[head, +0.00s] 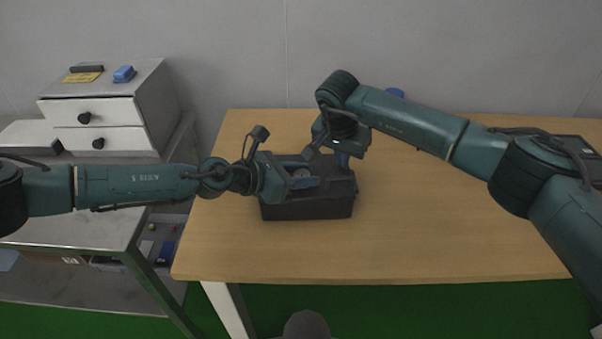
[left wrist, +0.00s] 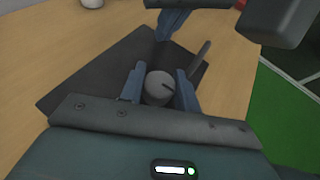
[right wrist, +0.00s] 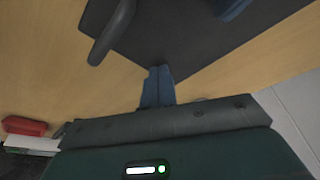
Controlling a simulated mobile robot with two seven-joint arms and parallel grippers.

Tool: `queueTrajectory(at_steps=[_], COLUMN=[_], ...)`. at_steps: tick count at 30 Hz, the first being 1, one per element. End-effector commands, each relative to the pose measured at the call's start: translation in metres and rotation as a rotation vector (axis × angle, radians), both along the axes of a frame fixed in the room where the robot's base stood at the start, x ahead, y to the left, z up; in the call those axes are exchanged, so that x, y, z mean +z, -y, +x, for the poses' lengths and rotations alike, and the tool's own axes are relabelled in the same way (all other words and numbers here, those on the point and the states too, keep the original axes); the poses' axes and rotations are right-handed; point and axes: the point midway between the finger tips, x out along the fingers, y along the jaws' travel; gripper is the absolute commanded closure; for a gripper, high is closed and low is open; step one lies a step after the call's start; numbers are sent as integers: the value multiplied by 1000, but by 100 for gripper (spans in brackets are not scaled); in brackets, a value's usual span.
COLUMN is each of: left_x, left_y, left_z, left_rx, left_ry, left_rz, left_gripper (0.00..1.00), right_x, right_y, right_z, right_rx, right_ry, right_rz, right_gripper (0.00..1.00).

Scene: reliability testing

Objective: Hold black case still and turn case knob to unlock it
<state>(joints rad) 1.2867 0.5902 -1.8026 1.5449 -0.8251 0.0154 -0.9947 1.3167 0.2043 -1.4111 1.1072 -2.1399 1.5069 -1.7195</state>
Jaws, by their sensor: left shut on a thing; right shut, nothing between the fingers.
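The black case (head: 312,209) sits on the wooden table; its dark top also shows in the left wrist view (left wrist: 85,85) and the right wrist view (right wrist: 175,35). My left gripper (head: 308,183) is over the case top, its blue fingers shut on the round grey case knob (left wrist: 159,88), which has a dark slot. My right gripper (head: 342,160) is at the far right of the case. Its blue fingers (right wrist: 157,88) are closed together and empty, by the case edge; whether they touch it I cannot tell. A dark handle (right wrist: 112,35) stands on the case.
The wooden table (head: 450,240) is clear to the right and in front of the case. At left, a metal bench carries a drawer unit (head: 95,112). A red object (right wrist: 25,126) shows in the right wrist view.

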Motion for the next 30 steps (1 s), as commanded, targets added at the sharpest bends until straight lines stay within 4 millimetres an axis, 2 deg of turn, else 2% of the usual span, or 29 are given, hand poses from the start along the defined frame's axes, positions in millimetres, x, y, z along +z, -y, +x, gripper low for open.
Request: queueTrajectory(at_steps=[1, 8, 21, 30], left_x=[2, 3, 1, 1], left_y=[5, 6, 2, 1], left_z=[-3, -4, -2, -2], left_rx=[9, 153, 525, 690], left_ry=[2, 2, 1, 2], left_rz=[-1, -12, -11, -10], left_gripper=[91, 91, 91, 91], right_x=[-6, -6, -6, -6], right_y=[-1, -2, -2, -1], right_z=[-4, -4, -3, -3], right_rx=[2, 3, 2, 2], right_ry=[-13, -12, -11, -11], right_rz=[1, 1, 2, 2], right_gripper=[100, 100, 100, 100])
